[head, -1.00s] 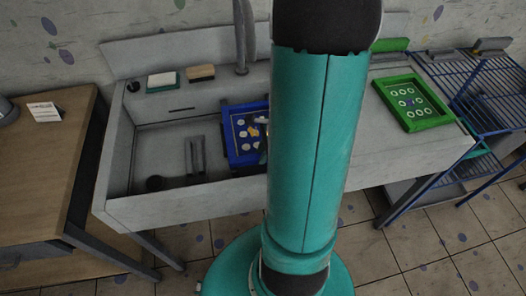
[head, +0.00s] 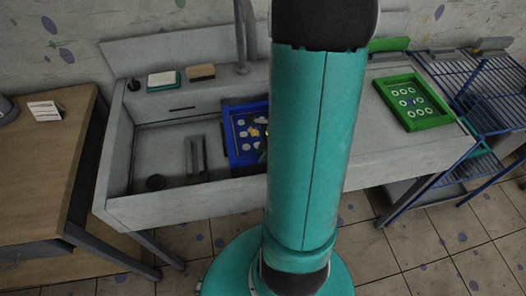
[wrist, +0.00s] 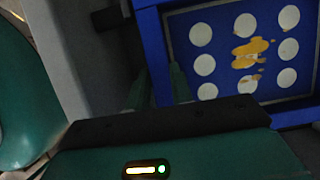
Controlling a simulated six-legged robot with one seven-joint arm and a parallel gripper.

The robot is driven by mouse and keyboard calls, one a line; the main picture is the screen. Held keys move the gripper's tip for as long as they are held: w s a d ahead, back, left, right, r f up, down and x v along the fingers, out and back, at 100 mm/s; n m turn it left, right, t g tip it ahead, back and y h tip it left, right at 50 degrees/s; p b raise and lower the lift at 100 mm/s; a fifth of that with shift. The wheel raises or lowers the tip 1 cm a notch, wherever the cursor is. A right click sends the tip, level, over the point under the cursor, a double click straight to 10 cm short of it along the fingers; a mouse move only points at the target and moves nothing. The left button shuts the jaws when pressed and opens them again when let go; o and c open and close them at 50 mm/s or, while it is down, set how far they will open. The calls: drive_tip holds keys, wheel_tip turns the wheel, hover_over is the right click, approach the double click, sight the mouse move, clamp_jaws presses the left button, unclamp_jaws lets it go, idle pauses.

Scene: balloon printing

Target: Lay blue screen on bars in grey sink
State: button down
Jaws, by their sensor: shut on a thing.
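The blue screen (head: 229,139) is a blue frame with pale round dots and an orange-yellow smear. In the head view it is over the right part of the grey sink (head: 117,170), its right side hidden behind my arm. My gripper (wrist: 163,88) is shut on the screen's left rim in the wrist view, where the frame (wrist: 154,45) fills the upper right. Grey bars (head: 196,155) stand in the sink, left of the screen. Whether the screen touches any bars beneath it cannot be told.
A green screen (head: 428,121) lies on the counter at right, by a blue wire rack (head: 485,100). A sponge or brush (head: 201,72) and a teal-edged dish (head: 163,81) sit on the sink's back ledge. A wooden table (head: 40,165) stands at left.

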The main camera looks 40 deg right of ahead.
drive_tip(key=c, duration=1.1)
unclamp_jaws()
drive_tip(key=shift+c, duration=0.2)
drive_tip(key=v, duration=1.3)
drive_tip(key=shift+r, duration=0.35)
drive_tip(key=a+r+n+t+h, duration=0.1)
drive_tip(key=a+r+n, duration=0.3)
drive_tip(key=a+n, duration=0.4)
drive_tip(key=a+r+n+t+h, duration=0.1)
drive_tip(key=a+r+n, duration=0.4)
drive_tip(key=a+n, duration=0.3)
drive_tip(key=w+a+r+n+t+h, duration=0.1)
drive_tip(key=a+r+n, duration=0.4)
drive_tip(key=a+n, duration=0.3)
drive_tip(key=shift+a+n+h, duration=0.4)
drive_tip(key=shift+a, duration=0.45)
